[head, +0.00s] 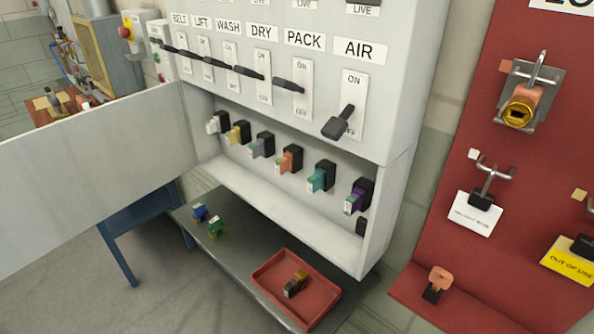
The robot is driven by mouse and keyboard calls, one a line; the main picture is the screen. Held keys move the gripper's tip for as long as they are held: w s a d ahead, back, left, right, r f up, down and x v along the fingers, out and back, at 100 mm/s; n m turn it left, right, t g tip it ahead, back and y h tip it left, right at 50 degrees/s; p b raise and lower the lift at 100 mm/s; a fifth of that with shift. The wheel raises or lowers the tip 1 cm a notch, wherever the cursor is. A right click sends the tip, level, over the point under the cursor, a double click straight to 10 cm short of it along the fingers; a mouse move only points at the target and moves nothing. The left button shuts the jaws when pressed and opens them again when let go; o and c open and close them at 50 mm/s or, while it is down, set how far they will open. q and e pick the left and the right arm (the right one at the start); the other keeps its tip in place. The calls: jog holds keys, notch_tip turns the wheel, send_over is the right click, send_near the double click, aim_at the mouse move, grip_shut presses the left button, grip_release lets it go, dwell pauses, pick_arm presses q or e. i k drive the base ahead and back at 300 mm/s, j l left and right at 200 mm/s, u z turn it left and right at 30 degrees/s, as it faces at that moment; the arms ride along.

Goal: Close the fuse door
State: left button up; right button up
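The fuse door (85,170) is a large pale grey panel at the left of the head view. It stands open, swung out to the left from the left edge of the fuse compartment (275,200). The compartment is a recess in the lower part of a grey cabinet, and its inside is exposed. A row of coloured fuses in black holders is in it: white (216,123), yellow (236,133), grey (261,146), orange (287,160), teal (319,177) and purple (356,196). Neither of my grippers shows in this view.
Labelled switches (345,110) line the cabinet above. A shelf (240,270) below holds a blue piece (200,212), a green piece (216,229) and a red tray (265,277) with a fuse (295,284). A red board (480,130) with a padlock (520,107) stands right.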

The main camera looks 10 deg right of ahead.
aim_at(59, 179)
jog(key=j+z, duration=0.15)
jog(key=j, duration=0.55)
jog(key=k+j+z, duration=0.15)
jog(key=j, duration=0.5)
jog(key=j+z, duration=0.2)
jog(key=j, duration=0.25)
jog(key=j+z, duration=0.2)
jog(key=j, duration=0.3)
jog(key=j+z, duration=0.2)
jog(key=j, duration=0.3)
jog(key=j+z, duration=0.25)
jog(key=j, duration=0.2)
jog(key=k+j+z, duration=0.2)
jog(key=j, duration=0.25)
jog(key=k+j+z, duration=0.2)
jog(key=j, duration=0.25)
jog(key=j+z, duration=0.2)
jog(key=j, duration=0.2)
jog(key=i+j+z, duration=0.25)
jog(key=j, duration=0.55)
jog(key=j+z, duration=0.25)
jog(key=j, duration=0.6)
